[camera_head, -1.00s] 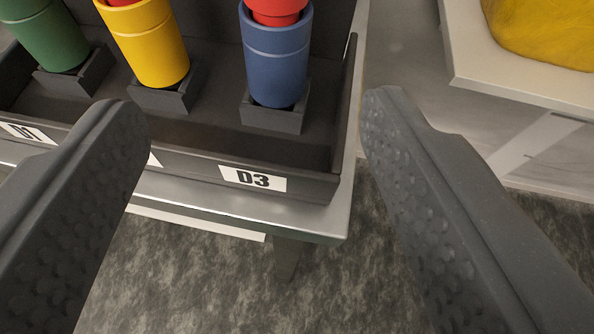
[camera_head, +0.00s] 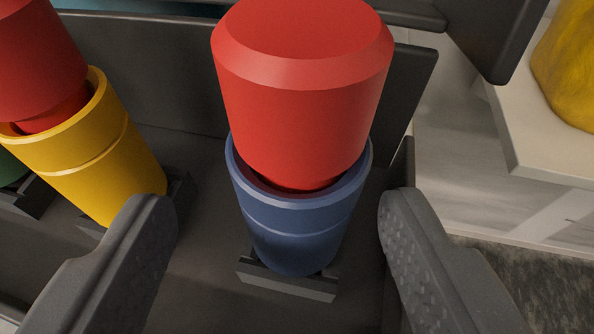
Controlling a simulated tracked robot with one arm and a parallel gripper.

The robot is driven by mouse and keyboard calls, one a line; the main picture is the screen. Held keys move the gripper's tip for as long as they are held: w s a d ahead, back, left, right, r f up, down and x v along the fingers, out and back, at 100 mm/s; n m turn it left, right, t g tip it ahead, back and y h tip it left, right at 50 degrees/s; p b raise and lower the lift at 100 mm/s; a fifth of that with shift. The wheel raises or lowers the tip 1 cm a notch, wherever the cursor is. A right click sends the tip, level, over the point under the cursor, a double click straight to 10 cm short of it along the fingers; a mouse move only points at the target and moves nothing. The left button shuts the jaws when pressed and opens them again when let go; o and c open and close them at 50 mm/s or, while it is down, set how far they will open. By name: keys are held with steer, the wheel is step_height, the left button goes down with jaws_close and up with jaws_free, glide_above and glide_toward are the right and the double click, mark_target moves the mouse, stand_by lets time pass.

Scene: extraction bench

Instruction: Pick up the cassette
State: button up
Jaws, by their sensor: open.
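A cassette with a blue cylindrical body (camera_head: 300,228) and a large red cap (camera_head: 300,95) stands upright in a dark square holder (camera_head: 287,280) in the tray. A label on the tray front read D3 in the earlier frame; it is out of view now. My gripper (camera_head: 275,225) is open, with one finger left of the blue body and one right of it. Both fingers appear apart from it, with nothing between them clearly touched. A yellow cassette (camera_head: 95,160) with a red cap stands to the left, close beside the left finger.
The dark tray (camera_head: 190,285) has a back wall behind the cassettes and a side wall near the right finger. A green cassette (camera_head: 12,168) is partly visible at far left. A yellow object (camera_head: 570,65) sits on a pale surface (camera_head: 540,140) at right.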

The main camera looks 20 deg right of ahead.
steer(key=shift+d+x, duration=0.15)
steer(key=shift+x, duration=1.1)
steer(key=shift+d+x, duration=0.15)
steer(key=shift+x, duration=1.1)
steer(key=shift+s, duration=0.1)
steer(key=c, duration=1.1)
